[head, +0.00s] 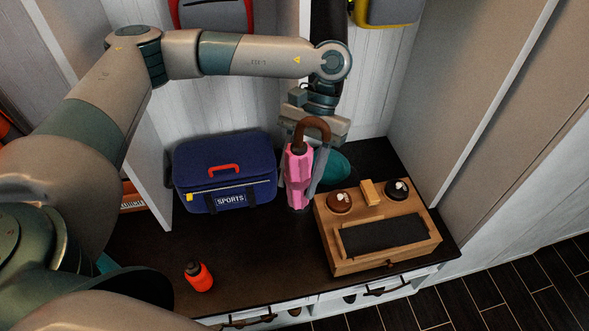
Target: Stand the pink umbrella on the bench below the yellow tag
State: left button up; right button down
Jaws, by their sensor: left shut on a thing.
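The pink umbrella (298,182) is upright, with its brown curved handle at the top. My left gripper (312,160) comes down from above and is shut on it; a grey finger shows along its right side. The umbrella's lower end is close to the dark bench top (250,245), between the blue sports bag and the wooden box; I cannot tell whether it touches. I cannot make out a yellow tag on the wall, and my arm covers part of the back panel. My right gripper is not in view.
The blue sports bag (225,180) stands left of the umbrella. A wooden box (345,262) with brushes stands close on the right. A teal object (335,170) is partly hidden behind the umbrella. An orange bottle (199,276) stands front left. The bench's front middle is clear.

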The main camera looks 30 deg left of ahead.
aim_at(277, 259)
jog(key=k+j, duration=0.2)
jog(key=j, duration=0.2)
jog(key=k+j+z, duration=0.1)
jog(key=k+j, duration=0.35)
jog(key=j, duration=0.3)
jog(key=z, duration=0.05)
